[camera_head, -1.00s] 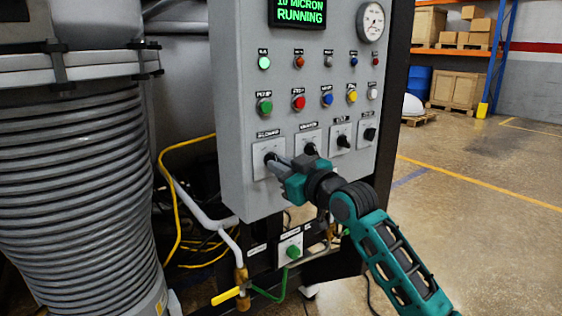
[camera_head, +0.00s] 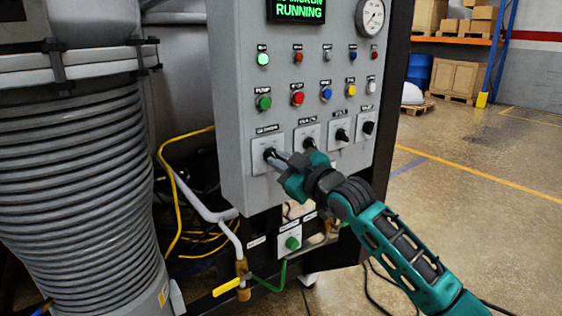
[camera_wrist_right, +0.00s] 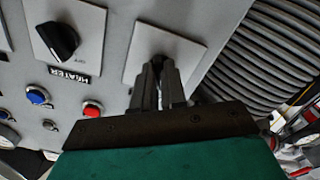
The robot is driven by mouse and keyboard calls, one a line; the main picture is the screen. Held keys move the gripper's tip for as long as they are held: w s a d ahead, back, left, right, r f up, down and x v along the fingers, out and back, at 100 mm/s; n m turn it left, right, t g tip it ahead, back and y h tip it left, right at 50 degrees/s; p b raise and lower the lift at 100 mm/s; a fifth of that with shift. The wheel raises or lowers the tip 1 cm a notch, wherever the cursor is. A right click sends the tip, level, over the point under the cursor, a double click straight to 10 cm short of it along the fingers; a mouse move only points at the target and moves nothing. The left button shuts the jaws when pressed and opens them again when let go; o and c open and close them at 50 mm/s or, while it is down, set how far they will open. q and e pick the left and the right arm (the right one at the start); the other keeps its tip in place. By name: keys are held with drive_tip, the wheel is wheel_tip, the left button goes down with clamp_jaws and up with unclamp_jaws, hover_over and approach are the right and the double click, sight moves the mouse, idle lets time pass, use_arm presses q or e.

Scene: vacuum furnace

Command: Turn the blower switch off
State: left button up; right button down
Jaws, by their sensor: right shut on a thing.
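The blower switch is the leftmost of a row of black rotary knobs on the grey control panel, on a white plate (camera_head: 259,160) in the head view. Its label is too blurred to read surely. My right gripper (camera_head: 275,158) reaches it from the lower right and is shut on its knob. In the right wrist view the two fingers (camera_wrist_right: 158,82) close around the dark knob (camera_wrist_right: 160,62) in front of its white plate (camera_wrist_right: 187,46). The fingers hide part of the knob, so its exact angle is unclear. My left gripper is not in view.
A second knob plate (camera_head: 306,133) sits close to the right of the gripper, and two more follow. Coloured buttons (camera_head: 297,98) and a green "RUNNING" display (camera_head: 298,10) are above. A yellow-handled valve (camera_head: 227,287) is below; a ribbed grey column (camera_head: 75,190) stands left. Floor at right is open.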

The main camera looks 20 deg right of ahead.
drive_tip(key=c, duration=1.2)
unclamp_jaws()
drive_tip(key=v, duration=1.3)
drive_tip(key=shift+a, duration=0.1)
